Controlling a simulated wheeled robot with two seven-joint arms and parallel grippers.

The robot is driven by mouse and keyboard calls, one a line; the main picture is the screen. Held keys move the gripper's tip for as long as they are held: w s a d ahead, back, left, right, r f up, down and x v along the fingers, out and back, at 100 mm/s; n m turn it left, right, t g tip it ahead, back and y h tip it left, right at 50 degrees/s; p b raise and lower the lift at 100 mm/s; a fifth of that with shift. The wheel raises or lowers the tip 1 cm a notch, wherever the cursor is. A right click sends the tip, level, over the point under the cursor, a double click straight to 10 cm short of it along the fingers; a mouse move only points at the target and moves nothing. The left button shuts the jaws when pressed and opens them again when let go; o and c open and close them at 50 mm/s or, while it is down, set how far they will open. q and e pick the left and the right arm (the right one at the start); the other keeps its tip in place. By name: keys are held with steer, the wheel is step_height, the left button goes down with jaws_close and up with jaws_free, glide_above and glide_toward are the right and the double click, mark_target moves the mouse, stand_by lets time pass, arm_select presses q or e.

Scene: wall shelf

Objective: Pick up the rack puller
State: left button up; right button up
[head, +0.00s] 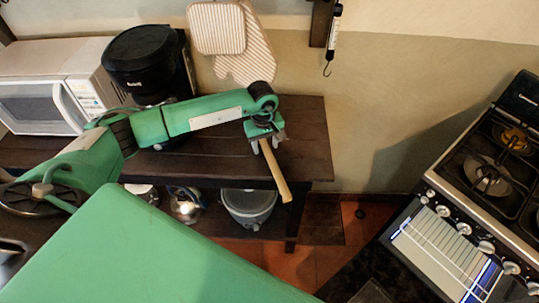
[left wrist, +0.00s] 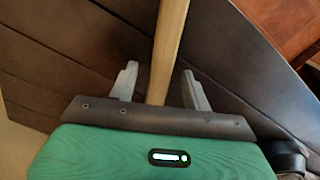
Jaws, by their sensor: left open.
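In the left wrist view the stick (left wrist: 168,45) runs between the two grey fingers of my left gripper (left wrist: 159,70). The fingers are open, with a gap visible on each side of the stick. Whether the stick touches the table under the gripper is hard to tell. My right gripper is not in view.
The dark table (head: 308,140) also holds a microwave (head: 45,85) and a black appliance (head: 145,60) at the left. Mitts (head: 217,28) and a hook scale (head: 333,30) hang on the wall. A pot (head: 248,205) stands below. A stove (head: 465,200) is at right.

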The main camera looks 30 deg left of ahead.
arm_select(q)
steer(key=shift+c, duration=0.2)
jaws_close()
steer(key=shift+r, duration=0.15)
